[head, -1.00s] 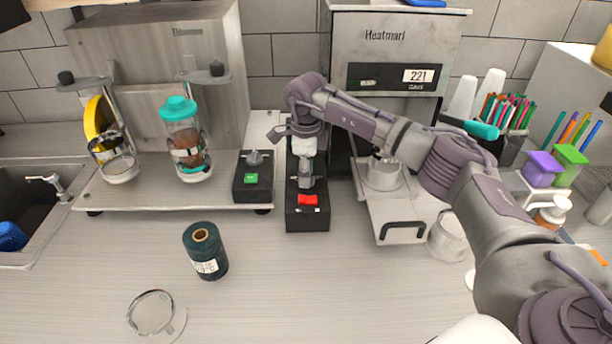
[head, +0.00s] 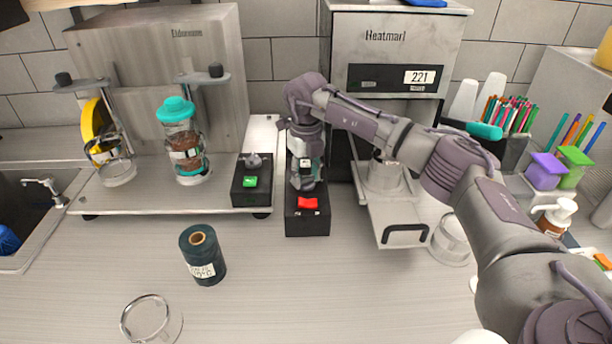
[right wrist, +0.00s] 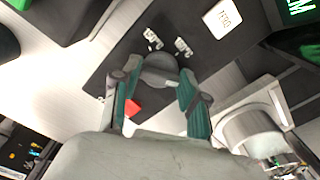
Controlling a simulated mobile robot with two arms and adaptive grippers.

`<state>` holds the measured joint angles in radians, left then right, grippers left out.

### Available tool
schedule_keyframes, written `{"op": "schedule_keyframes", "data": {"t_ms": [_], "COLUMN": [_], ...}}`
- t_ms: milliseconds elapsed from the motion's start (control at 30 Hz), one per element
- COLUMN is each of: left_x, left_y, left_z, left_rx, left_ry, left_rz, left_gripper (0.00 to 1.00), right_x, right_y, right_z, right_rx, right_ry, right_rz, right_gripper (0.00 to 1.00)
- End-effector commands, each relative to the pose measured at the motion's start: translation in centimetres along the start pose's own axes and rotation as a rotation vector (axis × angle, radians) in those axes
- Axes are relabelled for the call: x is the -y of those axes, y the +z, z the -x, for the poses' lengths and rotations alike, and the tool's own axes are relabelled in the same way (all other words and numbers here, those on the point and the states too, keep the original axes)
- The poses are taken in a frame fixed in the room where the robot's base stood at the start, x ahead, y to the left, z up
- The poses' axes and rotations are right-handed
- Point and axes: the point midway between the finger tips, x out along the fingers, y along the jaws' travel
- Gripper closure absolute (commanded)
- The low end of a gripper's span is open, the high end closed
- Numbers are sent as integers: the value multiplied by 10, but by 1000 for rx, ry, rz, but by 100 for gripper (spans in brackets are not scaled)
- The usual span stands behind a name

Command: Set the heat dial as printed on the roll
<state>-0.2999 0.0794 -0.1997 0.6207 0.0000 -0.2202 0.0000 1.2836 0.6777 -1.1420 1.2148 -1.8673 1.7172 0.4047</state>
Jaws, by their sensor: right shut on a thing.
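The dark green film roll (head: 202,262) stands on the counter. It has a white label with print too small to read fully. The heat sealer (head: 400,45), marked "Heatmarl", stands at the back with 221 on its display (head: 419,77). In front of it is a black control box (head: 307,223) with a red switch (head: 307,203). My right gripper (head: 306,184) points down at the box behind the switch. In the right wrist view its fingers (right wrist: 160,88) are shut on the grey round dial (right wrist: 158,68). The arm hides the dial in the head view. My left gripper is out of view.
A second black box (head: 251,192) with a green switch stands to the left. The sealer's tray (head: 404,234) juts out to the right. The middle counter is clear.

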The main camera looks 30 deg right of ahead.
Motion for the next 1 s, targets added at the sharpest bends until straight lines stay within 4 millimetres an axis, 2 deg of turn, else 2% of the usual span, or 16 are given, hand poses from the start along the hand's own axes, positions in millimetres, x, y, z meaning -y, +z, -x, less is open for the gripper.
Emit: {"op": "schedule_keyframes", "data": {"t_ms": [333,867,900,1000], "left_x": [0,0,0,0], "left_y": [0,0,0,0], "left_z": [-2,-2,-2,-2], "left_rx": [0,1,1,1], "left_ry": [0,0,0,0], "left_rz": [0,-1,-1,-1], "left_gripper": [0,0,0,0], "right_x": [1,1,1,1], "right_y": [1,1,1,1], "right_z": [2,2,2,2], "right_rx": [4,5,5,4], "right_ry": [0,0,0,0], "right_rz": [-141,-165,-165,-165], "right_gripper": [91,91,55,38]}}
